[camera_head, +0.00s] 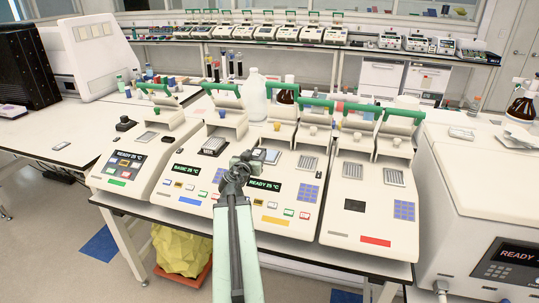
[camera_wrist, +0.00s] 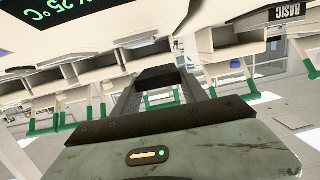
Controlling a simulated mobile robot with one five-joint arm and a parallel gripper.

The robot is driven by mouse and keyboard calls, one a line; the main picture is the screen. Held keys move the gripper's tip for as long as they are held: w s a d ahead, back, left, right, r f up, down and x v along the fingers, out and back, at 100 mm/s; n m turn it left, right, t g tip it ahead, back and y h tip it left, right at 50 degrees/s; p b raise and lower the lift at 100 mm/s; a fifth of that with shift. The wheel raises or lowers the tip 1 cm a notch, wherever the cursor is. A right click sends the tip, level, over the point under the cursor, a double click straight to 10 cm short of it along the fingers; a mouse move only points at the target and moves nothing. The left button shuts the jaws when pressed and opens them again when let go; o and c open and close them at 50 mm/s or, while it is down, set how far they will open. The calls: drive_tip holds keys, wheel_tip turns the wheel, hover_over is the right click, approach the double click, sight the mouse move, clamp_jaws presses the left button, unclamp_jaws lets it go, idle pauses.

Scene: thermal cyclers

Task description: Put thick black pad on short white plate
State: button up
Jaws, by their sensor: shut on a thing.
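My gripper (camera_head: 250,160) is raised over the front row of thermal cyclers, beside the block area of the cycler reading READY 25 °C. In the wrist view my gripper (camera_wrist: 158,88) is shut on a thick black pad (camera_wrist: 158,76), held between the two finger ends. In the head view I cannot make out the pad at the gripper. A small pale plate (camera_head: 272,157) shows in the open block area just right of my gripper. Other cyclers hold similar light plates (camera_head: 307,163), and I cannot tell which is the short white one.
The open cycler lids with green handles (camera_head: 318,102) stand up behind the blocks. A white jug (camera_head: 254,96) and brown bottle (camera_head: 287,92) are behind them. A large white machine (camera_head: 485,190) is at right. The left bench (camera_head: 90,135) has clear room.

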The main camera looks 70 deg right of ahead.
drive_tip(key=w+a, duration=0.4)
drive_tip(key=w, duration=0.3)
drive_tip(key=b, duration=0.1)
hover_over(268, 158)
drive_tip(key=shift+d+f, duration=0.2)
drive_tip(key=shift+f, duration=0.2)
wheel_tip(268, 158, down, 4)
drive_tip(key=b, duration=0.4)
drive_tip(key=shift+a+r, duration=0.1)
drive_tip(key=shift+r, duration=0.15)
drive_tip(key=o, duration=1.4)
